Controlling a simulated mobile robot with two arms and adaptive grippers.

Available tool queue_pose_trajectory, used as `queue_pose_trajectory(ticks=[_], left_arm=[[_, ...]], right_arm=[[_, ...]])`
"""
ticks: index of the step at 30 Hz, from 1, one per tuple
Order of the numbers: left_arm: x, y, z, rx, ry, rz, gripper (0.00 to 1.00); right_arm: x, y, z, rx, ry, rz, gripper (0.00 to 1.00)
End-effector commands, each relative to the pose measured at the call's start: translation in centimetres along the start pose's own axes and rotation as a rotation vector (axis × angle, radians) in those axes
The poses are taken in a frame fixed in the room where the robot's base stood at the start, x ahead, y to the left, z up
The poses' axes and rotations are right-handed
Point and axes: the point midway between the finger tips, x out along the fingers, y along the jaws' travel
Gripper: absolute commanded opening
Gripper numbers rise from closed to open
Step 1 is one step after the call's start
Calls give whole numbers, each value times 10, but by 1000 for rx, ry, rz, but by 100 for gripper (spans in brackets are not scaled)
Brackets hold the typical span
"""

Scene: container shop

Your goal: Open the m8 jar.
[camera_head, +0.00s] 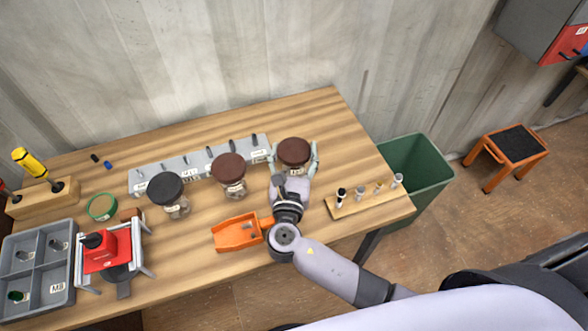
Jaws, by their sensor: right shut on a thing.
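Three clear jars stand in a row on the wooden table: one with a black lid (165,188), one with a brown lid (229,167), and one at the right with a brown lid (293,151). Their labels are too small to read, so I cannot tell which is the m8 jar. My right gripper (294,158) is shut on the right-hand jar, with its fingers on either side of the lid. The lid appears to be on the jar. The jar's body is mostly hidden by the gripper. My left gripper is not in view.
An orange scoop (237,233) lies beside my right arm. A grey strip (200,162) with bolts lies behind the jars. A wooden rack (365,203) stands at the right. A red press (107,250) and a grey divided tray (38,270) stand at the left. A green bin (415,175) is beyond the table.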

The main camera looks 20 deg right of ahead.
Motion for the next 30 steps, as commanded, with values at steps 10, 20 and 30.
queue_pose_trajectory(ticks=[10,20,30], left_arm=[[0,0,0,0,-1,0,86],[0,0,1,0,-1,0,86],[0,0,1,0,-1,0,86]], right_arm=[[0,0,0,0,0,0,36],[0,0,0,0,0,0,14],[0,0,2,1,-3,0,2]])
